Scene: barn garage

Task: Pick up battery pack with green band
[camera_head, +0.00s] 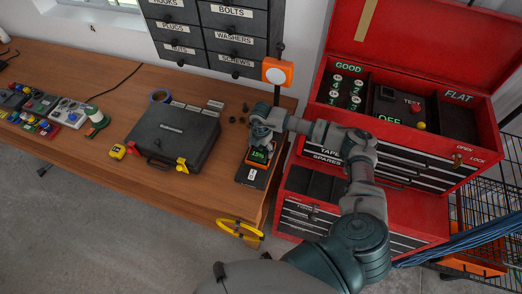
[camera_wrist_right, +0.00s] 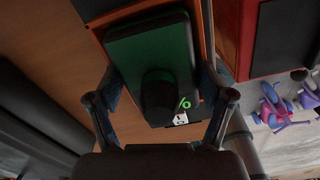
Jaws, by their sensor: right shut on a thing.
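My right gripper (camera_head: 263,135) is at the right end of the wooden bench, shut on a dark block with a green top face, which I take to be the battery pack (camera_wrist_right: 150,45). In the wrist view its two fingers (camera_wrist_right: 160,105) stand on either side of the block. A dark round knob and part of a green "%" readout show on it. In the head view a green "15%" readout (camera_head: 259,155) with an orange edge shows just below the fingers; the gripper hides much of the block. My left gripper is not in view.
A black case (camera_head: 175,138) lies on the bench (camera_head: 120,85), left of the gripper. An orange-and-white device (camera_head: 277,72) on a post stands behind. The open red toolbox (camera_head: 410,140), with GOOD, TEST and FLAT sections, is at the right. Small devices (camera_head: 40,105) are far left.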

